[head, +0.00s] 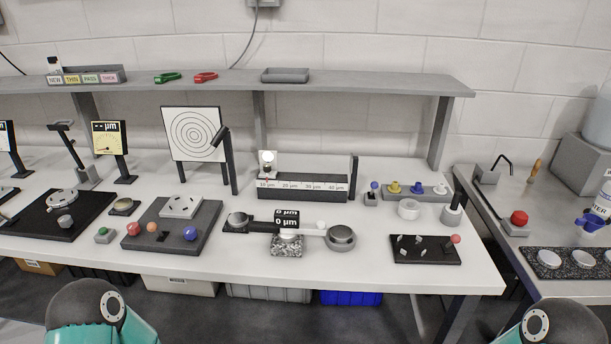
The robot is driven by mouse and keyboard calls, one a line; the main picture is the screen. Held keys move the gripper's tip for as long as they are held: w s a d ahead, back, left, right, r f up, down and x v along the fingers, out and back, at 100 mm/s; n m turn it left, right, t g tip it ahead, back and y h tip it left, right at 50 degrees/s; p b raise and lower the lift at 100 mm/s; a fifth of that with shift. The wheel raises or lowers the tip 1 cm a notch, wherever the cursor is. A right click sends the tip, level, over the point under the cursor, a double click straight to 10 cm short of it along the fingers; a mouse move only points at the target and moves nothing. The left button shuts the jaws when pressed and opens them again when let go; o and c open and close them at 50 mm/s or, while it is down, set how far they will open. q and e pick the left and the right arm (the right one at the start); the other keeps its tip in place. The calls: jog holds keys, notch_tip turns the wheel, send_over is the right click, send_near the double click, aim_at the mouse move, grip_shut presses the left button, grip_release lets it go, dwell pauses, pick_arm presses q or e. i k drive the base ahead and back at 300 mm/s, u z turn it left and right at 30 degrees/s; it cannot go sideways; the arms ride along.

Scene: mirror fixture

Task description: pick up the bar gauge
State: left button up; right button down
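What looks like the bar gauge is a small black display (287,218) reading 0 µm with a light bar beside it, near the front middle of the white bench. It sits above a speckled granite block (287,246), between a dark round-topped piece (238,220) on the left and a grey round piece (341,237) on the right. I cannot tell exactly where the gauge ends and its supports begin. Neither gripper shows; only teal parts of my arms are at the bottom edge.
Left of it is a grey plate (205,241) with coloured knobs. Right is a black plate (427,256) with small pieces. Behind stand a long scale rack (303,190) and a ringed target board (191,133). A shelf (380,86) overhangs the back.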

aim_at(285, 223)
jog(key=k, duration=1.3)
jog(key=u, duration=0.4)
jog(key=i, duration=0.7)
jog(key=u, duration=0.65)
jog(key=i, duration=1)
jog(key=z, duration=0.65)
